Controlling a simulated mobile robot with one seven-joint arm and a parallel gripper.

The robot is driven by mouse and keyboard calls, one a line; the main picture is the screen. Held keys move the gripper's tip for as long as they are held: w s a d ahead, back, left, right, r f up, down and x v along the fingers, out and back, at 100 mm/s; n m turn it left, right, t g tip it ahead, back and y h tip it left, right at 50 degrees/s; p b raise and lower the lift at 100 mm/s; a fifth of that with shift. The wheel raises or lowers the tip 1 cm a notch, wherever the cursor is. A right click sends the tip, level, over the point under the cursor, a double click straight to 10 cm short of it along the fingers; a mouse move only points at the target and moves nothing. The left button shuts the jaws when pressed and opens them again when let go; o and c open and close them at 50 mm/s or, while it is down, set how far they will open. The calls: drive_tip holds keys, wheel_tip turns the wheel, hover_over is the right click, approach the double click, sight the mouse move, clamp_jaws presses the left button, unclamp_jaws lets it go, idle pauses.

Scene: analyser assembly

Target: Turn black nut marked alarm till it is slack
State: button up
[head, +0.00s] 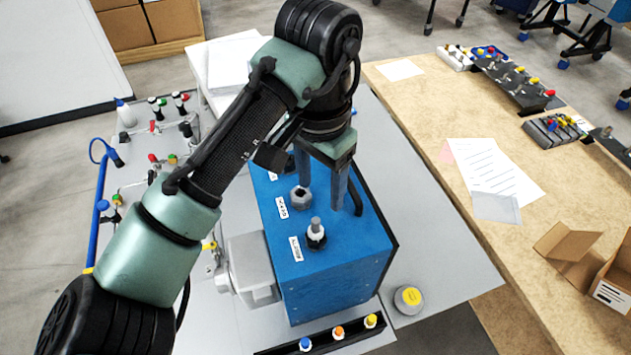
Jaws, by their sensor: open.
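A blue box (345,255) stands on the grey table, with small white labels along the left of its top. A black nut (316,242) sits around a light grey upright stem near the front of the top, beside a white label (295,249); the lettering is too small to read surely. A grey nut-like fitting (301,203) sits farther back by another label (282,207). My gripper (321,198) is open and points down over the box top, behind the black nut and apart from it. Its left finger partly overlaps the grey fitting in the picture; contact cannot be told.
A grey housing (252,268) adjoins the box's left side. A black rack (330,342) with coloured-top parts lies in front. A yellow-topped round piece (408,298) sits at the front right. The grey tabletop at right is clear.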

sight(316, 230)
drive_tip(key=shift+s+a+f, duration=0.25)
drive_tip(key=shift+a+f, duration=0.05)
drive_tip(key=shift+a, duration=0.15)
wheel_tip(316, 230, down, 6)
drive_tip(key=b, duration=0.6)
drive_tip(key=shift+d+r, duration=0.1)
drive_tip(key=shift+r, duration=0.15)
drive_tip(key=shift+f+b, duration=2)
drive_tip(key=shift+f, duration=1.6)
clamp_jaws()
drive_tip(key=shift+r, duration=0.1)
